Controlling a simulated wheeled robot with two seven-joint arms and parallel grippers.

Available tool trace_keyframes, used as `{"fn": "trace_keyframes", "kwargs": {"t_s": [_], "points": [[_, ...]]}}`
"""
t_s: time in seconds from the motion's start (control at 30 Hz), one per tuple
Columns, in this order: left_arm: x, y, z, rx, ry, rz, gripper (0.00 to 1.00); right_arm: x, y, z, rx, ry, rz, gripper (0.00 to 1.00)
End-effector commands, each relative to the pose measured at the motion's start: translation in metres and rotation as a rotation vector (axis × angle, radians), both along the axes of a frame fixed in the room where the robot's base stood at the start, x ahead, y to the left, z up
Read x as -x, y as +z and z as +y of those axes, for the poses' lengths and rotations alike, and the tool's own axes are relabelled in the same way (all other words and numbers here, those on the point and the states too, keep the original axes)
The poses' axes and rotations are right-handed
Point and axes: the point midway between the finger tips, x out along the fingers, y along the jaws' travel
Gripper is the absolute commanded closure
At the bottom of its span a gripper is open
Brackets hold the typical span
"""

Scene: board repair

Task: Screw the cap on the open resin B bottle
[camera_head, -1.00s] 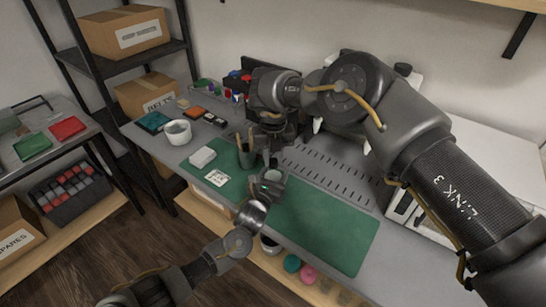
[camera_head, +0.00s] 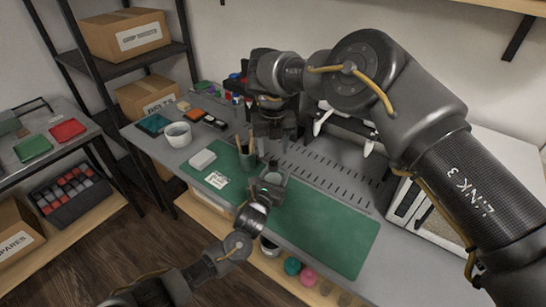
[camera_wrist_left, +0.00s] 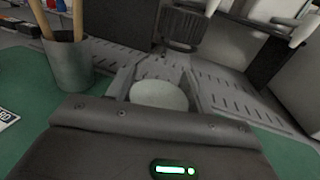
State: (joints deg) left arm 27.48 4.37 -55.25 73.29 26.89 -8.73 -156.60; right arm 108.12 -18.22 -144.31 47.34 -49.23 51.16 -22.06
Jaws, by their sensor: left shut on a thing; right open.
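My left gripper (camera_head: 270,180) is low over the green mat, shut on a pale round-topped thing (camera_wrist_left: 158,95) that shows between its fingers in the left wrist view. I cannot tell whether this is the resin B bottle or its cap; no label or thread shows. My right gripper (camera_head: 272,128) is open and points down, behind and above the left one. Its fingertips are dark and hard to make out, and I see nothing held in them. Small red and blue items (camera_head: 236,82) stand at the back, partly behind the right arm; no resin label can be read.
The pencil cup (camera_head: 247,158) stands close left of my grippers, also in the left wrist view (camera_wrist_left: 68,62). A white block (camera_head: 202,159), a printed card (camera_head: 217,180) and a white bowl (camera_head: 178,134) are further left. The green mat (camera_head: 325,232) is clear at right.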

Motion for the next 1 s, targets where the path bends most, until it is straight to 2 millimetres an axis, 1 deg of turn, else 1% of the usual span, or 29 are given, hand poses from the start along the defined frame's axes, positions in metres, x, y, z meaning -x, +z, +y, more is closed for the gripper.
{"fn": "trace_keyframes", "kwargs": {"t_s": [0.03,0.1,0.2,0.33,0.5,0.77,0.8,0.9,1.0], "points": [[0.000,0.001,0.000,0.001,0.000,-0.002,1.00,0.000,0.012,0.000,0.000,0.001,-0.004,0.50],[0.000,0.001,0.000,0.001,0.000,-0.002,1.00,0.000,0.026,0.000,0.001,0.000,-0.003,0.50],[0.000,0.001,0.000,0.001,0.000,-0.002,1.00,0.000,0.044,0.000,0.002,0.000,-0.003,0.50],[0.000,0.001,0.000,0.001,0.000,-0.002,1.00,0.000,0.060,0.000,0.002,0.000,-0.002,0.50],[0.000,0.001,0.000,0.001,0.000,-0.002,1.00,0.000,0.069,0.000,0.001,0.001,0.001,0.50],[0.000,0.001,0.000,0.001,0.000,-0.002,1.00,0.000,0.070,0.000,0.001,0.000,0.001,0.50],[0.000,0.001,0.000,0.001,0.000,-0.002,0.47,0.000,0.070,0.000,0.001,0.000,0.001,0.50],[0.000,0.001,0.000,0.001,0.000,-0.002,0.34,0.000,0.070,0.000,0.001,0.000,0.001,0.50],[0.000,0.000,0.000,0.000,0.000,-0.001,0.23,0.000,0.070,0.000,0.001,0.000,0.001,0.50]]}}
